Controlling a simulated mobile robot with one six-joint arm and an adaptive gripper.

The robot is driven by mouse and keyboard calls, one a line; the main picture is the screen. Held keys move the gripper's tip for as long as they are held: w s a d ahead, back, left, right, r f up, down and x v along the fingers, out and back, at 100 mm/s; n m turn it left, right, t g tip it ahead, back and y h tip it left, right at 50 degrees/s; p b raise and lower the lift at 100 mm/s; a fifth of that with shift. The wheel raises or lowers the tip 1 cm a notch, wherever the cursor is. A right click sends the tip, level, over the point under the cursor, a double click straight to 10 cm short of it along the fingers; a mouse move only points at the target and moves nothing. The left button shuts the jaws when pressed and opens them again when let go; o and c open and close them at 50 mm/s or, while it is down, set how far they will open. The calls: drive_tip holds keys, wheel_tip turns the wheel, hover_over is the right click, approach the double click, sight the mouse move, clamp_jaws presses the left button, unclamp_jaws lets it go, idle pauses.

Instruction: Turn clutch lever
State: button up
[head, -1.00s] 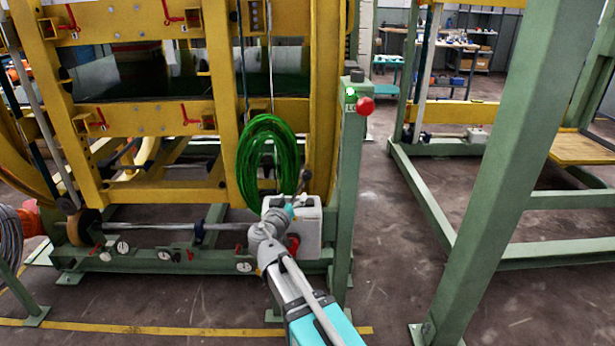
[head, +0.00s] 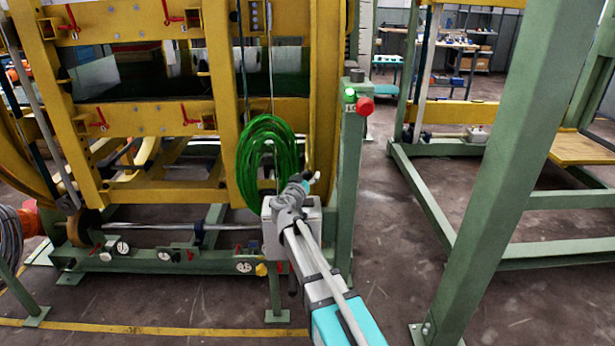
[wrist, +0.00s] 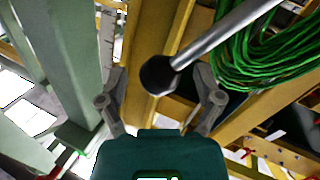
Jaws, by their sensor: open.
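A metal rod lever with a black round knob (wrist: 158,76) shows in the wrist view. The knob is between the two fingers of my gripper (wrist: 162,80), and the rod (wrist: 225,32) runs up to the right. The fingers are spread, with visible gaps on both sides of the knob. In the head view my gripper (head: 307,183) is above the light grey box (head: 271,238) on the green frame. The lever cannot be made out there; my gripper and wrist cover that spot. Whether this rod is the clutch lever is not labelled.
A green cable coil (head: 250,165) hangs just left of my gripper and shows close by in the wrist view (wrist: 265,60). A green post (head: 350,190) with a red button (head: 365,106) stands to the right. Open floor (head: 390,260) lies right of the post.

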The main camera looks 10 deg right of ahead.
drive_tip(key=shift+w+d, duration=0.15)
drive_tip(key=shift+w, duration=0.15)
clamp_jaws()
idle(0.4)
